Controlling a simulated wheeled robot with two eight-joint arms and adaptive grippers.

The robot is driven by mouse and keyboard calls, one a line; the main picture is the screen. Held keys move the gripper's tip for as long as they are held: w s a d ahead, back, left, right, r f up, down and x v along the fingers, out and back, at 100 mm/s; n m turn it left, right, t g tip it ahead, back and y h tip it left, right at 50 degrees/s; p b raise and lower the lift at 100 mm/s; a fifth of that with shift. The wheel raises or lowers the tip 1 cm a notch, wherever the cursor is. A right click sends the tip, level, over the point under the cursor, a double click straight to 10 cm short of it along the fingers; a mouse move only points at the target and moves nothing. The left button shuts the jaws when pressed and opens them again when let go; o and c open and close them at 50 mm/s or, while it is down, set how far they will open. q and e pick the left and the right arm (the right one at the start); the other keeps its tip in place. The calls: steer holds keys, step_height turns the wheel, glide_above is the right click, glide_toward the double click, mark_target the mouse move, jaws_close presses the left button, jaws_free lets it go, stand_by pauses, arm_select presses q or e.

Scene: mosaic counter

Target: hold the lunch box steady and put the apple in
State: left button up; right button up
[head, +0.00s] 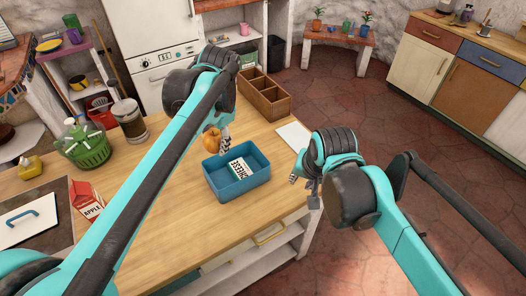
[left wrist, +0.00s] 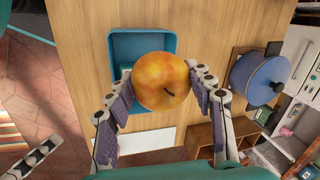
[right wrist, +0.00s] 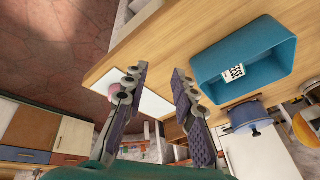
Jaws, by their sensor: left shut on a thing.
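The orange-yellow apple (head: 211,139) is held in my left gripper (head: 222,138) above the far edge of the lunch box. In the left wrist view the apple (left wrist: 163,80) sits between the two fingers and covers part of the box. The blue open lunch box (head: 231,184) stands on the wooden counter with a white pack marked CHEESE (head: 241,168) inside. My right gripper (head: 304,186) is to the right of the box, apart from it. In the right wrist view its fingers (right wrist: 158,76) are spread with nothing between them, and the box (right wrist: 245,84) lies beyond them.
A wooden divided crate (head: 263,92) and a white sheet (head: 294,136) lie at the counter's far right. A green basket (head: 90,152) and an apple carton (head: 88,201) stand at the left. A blue pot (left wrist: 260,78) shows in the left wrist view. Counter in front of the box is clear.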

steer(key=w+a+r+m+g, duration=0.1)
steer(key=w+a+m+g, duration=0.1)
steer(key=w+a+m, duration=0.3)
steer(key=m+g, duration=0.2)
glide_above(264, 182)
steer(key=shift+w+d+f, duration=0.1)
steer(key=shift+d+f, duration=0.1)
steer(key=shift+f, duration=0.4)
steer(key=shift+a+f+m, duration=0.1)
steer(key=shift+f+m, duration=0.3)
steer(key=shift+f, duration=0.15)
step_height(264, 182, down, 11)
jaws_close()
arm_select(q)
step_height(264, 182, down, 8)
steer(key=shift+r, duration=0.15)
